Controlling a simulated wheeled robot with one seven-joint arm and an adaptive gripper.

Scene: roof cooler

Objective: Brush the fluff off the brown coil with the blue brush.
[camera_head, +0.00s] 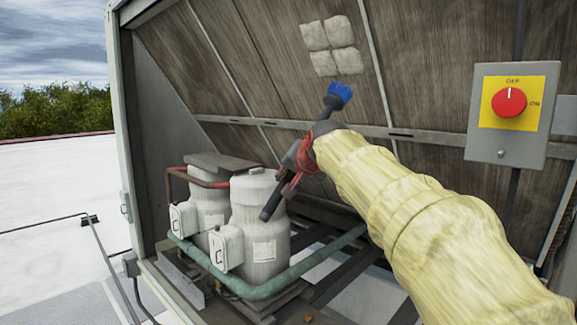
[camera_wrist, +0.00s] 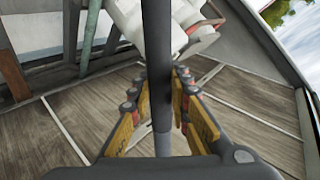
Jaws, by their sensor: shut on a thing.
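The brown coil (camera_head: 215,55) is a large slanted panel inside the open cabinet. Several pale grey fluff patches (camera_head: 332,46) sit in a block on its upper part. My gripper (camera_head: 298,160) is shut around the dark handle of the blue brush (camera_head: 340,92). The blue bristles point up and show just below the lower right fluff patch, with a small gap in the picture. I cannot tell how far the bristles are from the coil. In the wrist view the handle (camera_wrist: 160,60) runs between the fingers (camera_wrist: 158,88); the bristles are out of view.
Two grey-white compressors (camera_head: 262,225) with a green pipe (camera_head: 290,278) and a red pipe (camera_head: 195,180) stand below. A grey rail (camera_head: 240,121) crosses the coil under the fluff. A switch box (camera_head: 508,112) with a red knob is at the right.

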